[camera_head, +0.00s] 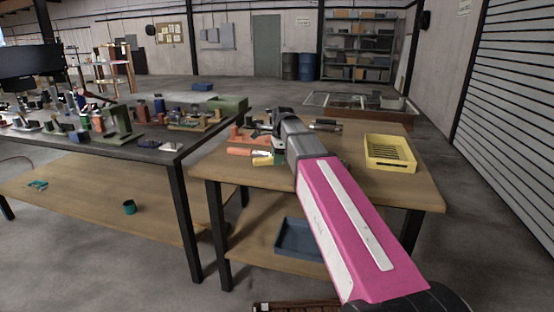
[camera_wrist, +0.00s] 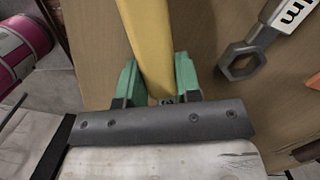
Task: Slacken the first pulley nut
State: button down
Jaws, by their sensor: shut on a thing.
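In the wrist view my gripper (camera_wrist: 158,82) has its green fingers closed on a long yellow bar (camera_wrist: 148,30). The bar runs away from the fingers toward the top edge, and its far end is out of view. In the head view my gripper (camera_head: 278,156) is low at the left part of the wooden table (camera_head: 350,190), beside the yellow piece (camera_head: 262,159). A grey ring-ended spanner (camera_wrist: 243,58) with a white lettered label lies on the wood, right of the bar and apart from it. I cannot make out any pulley or nut.
An orange piece (camera_head: 240,151) lies left of my gripper. A blue bin (camera_head: 297,238) is on the lower shelf. A dark bench (camera_head: 150,152) crowded with parts stands to the left.

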jog(key=shift+s+d+n, duration=0.25)
jog(key=shift+s+n, duration=0.55)
jog(key=shift+s, duration=0.4)
jog(key=shift+s+d+n, duration=0.1)
jog(key=shift+s+n, duration=0.1)
jog(key=shift+n, duration=0.1)
jog(key=shift+w, duration=0.15)
jog(key=shift+w+m, duration=0.25)
jog(key=shift+m, duration=0.15)
jog(key=shift+r, duration=0.2)
